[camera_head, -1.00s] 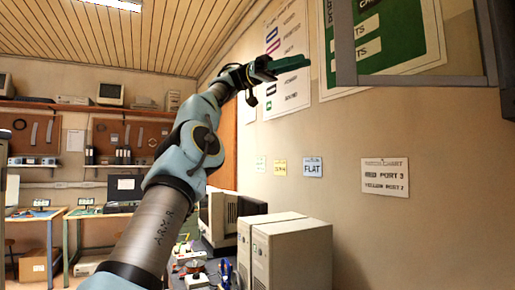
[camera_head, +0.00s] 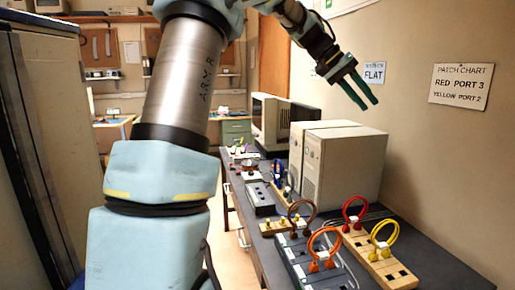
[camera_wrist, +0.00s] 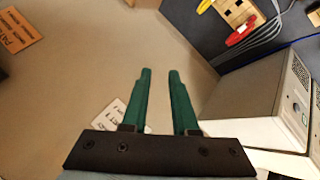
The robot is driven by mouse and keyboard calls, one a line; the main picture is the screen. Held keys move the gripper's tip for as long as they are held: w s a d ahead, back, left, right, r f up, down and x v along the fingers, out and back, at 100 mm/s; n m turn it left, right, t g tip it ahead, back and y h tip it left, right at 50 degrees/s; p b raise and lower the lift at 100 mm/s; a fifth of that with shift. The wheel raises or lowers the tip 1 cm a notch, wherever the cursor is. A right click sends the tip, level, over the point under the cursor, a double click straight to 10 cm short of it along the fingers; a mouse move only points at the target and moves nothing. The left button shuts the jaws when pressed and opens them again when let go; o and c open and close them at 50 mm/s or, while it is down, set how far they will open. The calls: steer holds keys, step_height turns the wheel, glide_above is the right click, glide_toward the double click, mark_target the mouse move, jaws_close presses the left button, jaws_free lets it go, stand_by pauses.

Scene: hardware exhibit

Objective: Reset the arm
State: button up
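My gripper (camera_head: 362,98) has two green fingers and is raised in front of the wall, above and behind the beige computer cases (camera_head: 345,165) in the head view. In the wrist view my gripper (camera_wrist: 159,75) shows its fingers apart with a clear gap and nothing between them. The fingers touch nothing that I can see. My arm is bent at the elbow, and its upper part fills the left middle of the head view.
A dark bench (camera_head: 410,260) holds a wooden block with red (camera_head: 354,212) and yellow (camera_head: 383,235) cable loops, an orange loop (camera_head: 324,245) and a monitor (camera_head: 270,125). A patch chart (camera_head: 461,86) hangs on the wall. A grey cabinet (camera_head: 45,150) stands close at left.

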steer(key=s+a+f+n+t+y, duration=0.1)
steer(key=s+a+f+n+y, duration=0.15)
steer(key=a+f, duration=0.7)
steer(key=s+a+f+n+t+y, duration=0.1)
steer(key=a+f+n+t+y, duration=0.15)
steer(key=a+f, duration=0.65)
steer(key=s+a+f+n+y, duration=0.1)
steer(key=s+a+f, duration=0.3)
steer(key=s+a, duration=0.2)
steer(key=s+a+f+n+y, duration=0.1)
steer(key=s+a+f, duration=0.3)
steer(key=a, duration=0.6)
steer(key=s+y, duration=0.1)
steer(key=s, duration=0.1)
steer(key=shift+s+f+n, duration=0.2)
steer(key=shift+s+n, duration=0.2)
